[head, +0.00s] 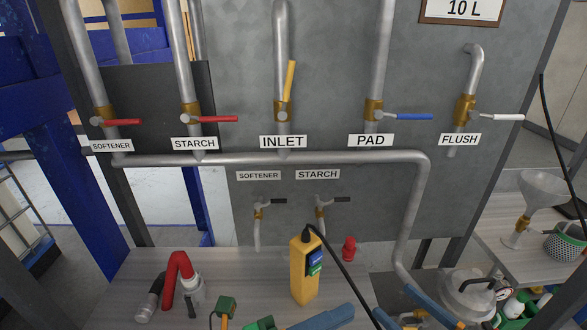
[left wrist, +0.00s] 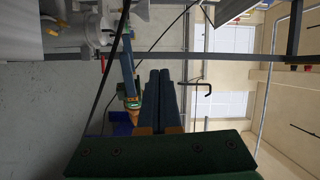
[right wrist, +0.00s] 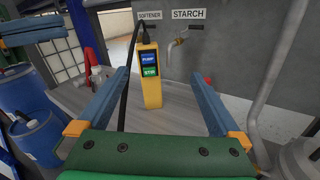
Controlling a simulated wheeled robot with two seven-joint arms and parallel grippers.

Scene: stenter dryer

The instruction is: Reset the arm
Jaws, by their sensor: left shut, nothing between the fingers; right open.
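My left gripper (head: 350,311) is shut and empty at the bottom of the head view, its blue fingers pointing right. In the left wrist view its fingers (left wrist: 160,73) lie side by side with nothing between them. My right gripper (head: 391,299) is open and empty, low in the head view. In the right wrist view its spread fingers (right wrist: 146,74) frame the yellow pendant (right wrist: 151,82), which stands beyond them on the bench. The bottom edge crops both grippers in the head view.
A grey panel carries pipes and valves, with the yellow inlet handle (head: 291,80) upright. The bench (head: 120,275) holds a red hose fitting (head: 178,280) and a small red part (head: 348,250). A steel pot (head: 468,290) and funnel (head: 540,190) stand at right. A black cable hangs near my right gripper.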

